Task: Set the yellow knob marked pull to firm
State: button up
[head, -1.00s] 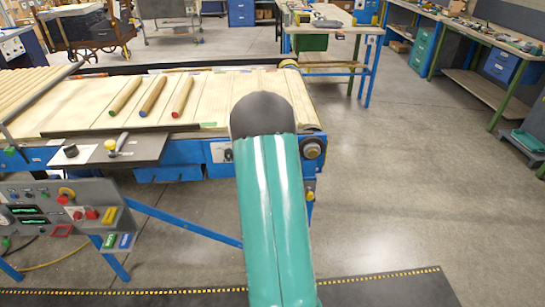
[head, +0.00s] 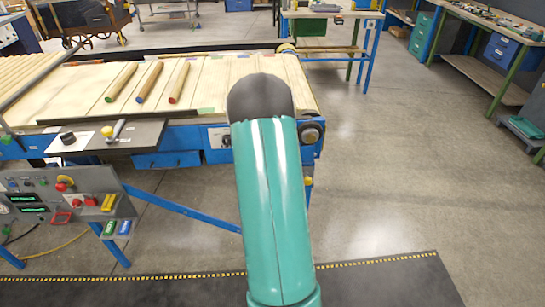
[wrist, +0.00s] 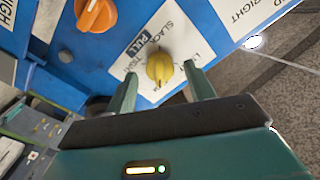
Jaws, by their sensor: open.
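In the wrist view the yellow knob (wrist: 160,67) sits on a white label plate marked PULL (wrist: 150,42) on a blue panel. SLACK and TIGHT can be read around the knob; another word at its right is partly hidden and unreadable. I cannot tell which word the knob points to. My gripper (wrist: 161,71) is open, with one green finger at each side of the knob. The knob lies between the fingertips; I cannot tell whether they touch it. In the head view my gripper is hidden behind my arm.
An orange knob (wrist: 96,17) is on the same panel, up and left of the yellow one. In the head view, several wooden rods (head: 149,82) lie on the belt (head: 215,85). A grey control box (head: 65,200) stands at the lower left. The floor at the right is open.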

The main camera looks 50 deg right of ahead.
jog(key=v, duration=1.2)
jog(key=shift+s+a, duration=0.2)
jog(key=shift+s, duration=0.05)
jog(key=w+a+r+n+g+y, duration=0.1)
jog(key=w+a+r+n+y, duration=0.35)
jog(key=a, duration=0.45)
jog(key=w+a+r+n+y, duration=0.35)
jog(key=w+a+r, duration=0.25)
jog(key=a, duration=0.4)
jog(key=s+a+r+n+g+y, duration=0.2)
jog(key=s+a+r+n, duration=0.2)
jog(key=s+a, duration=0.3)
jog(key=s+a+r+n+g+y, duration=0.3)
jog(key=s+a, duration=0.5)
jog(key=a, duration=0.4)
jog(key=shift+s+a+r+n+y, duration=0.2)
jog(key=shift+r+n+y, duration=0.15)
jog(key=shift+n, duration=0.25)
